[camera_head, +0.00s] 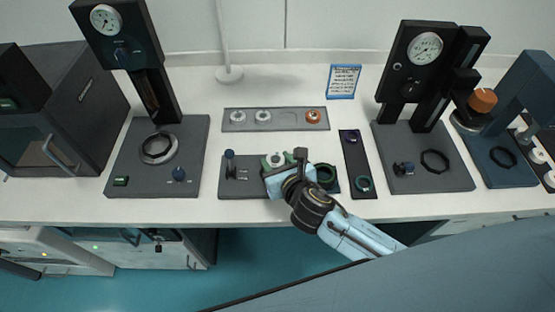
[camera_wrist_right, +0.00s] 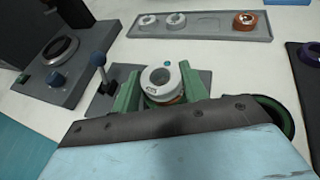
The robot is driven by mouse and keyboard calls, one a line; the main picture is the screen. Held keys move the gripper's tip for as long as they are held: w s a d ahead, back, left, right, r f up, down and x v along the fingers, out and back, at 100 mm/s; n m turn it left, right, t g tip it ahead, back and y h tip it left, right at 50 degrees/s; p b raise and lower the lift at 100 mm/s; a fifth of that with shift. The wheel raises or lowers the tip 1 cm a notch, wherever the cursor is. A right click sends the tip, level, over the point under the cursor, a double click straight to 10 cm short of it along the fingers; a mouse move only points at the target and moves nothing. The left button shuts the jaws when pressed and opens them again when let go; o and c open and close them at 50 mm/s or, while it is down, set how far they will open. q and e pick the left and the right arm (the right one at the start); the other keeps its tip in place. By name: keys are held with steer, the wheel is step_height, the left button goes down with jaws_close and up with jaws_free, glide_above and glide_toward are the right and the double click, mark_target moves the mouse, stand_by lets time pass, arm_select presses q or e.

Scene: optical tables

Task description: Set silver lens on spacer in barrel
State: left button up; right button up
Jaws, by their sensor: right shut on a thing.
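My right gripper (camera_head: 276,165) reaches over the grey base plate (camera_head: 236,188) on the table. Its green fingers are shut on a white, thick ring-shaped piece with a grey centre (camera_wrist_right: 160,80), which I take to be the silver lens. A small teal dot shows beyond its far rim, and an orange-brown edge shows beneath it. Whether it touches anything below is hidden by the gripper. A dark green ring (camera_head: 325,177) lies right of the gripper on the same plate. I cannot make out the barrel or the spacer for certain. My left gripper is out of view.
A grey tray (camera_head: 284,119) behind holds two white rings and an orange one, with an empty recess between. A blue-knobbed post (camera_head: 230,160) stands left of the gripper. A narrow dark tray (camera_head: 349,148) lies to the right. Gauge presses (camera_head: 157,150) (camera_head: 428,165) stand on both sides.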

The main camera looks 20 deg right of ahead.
steer(key=shift+p, duration=0.35)
stand_by(0.3)
steer(key=shift+f, duration=0.25)
stand_by(0.8)
steer(key=shift+p, duration=0.35)
steer(key=shift+f, duration=0.1)
steer(key=o, duration=1.1)
steer(key=shift+c, duration=0.2)
steer(key=v, duration=1.3)
steer(key=shift+s+p, duration=0.25)
steer(key=shift+p, duration=0.2)
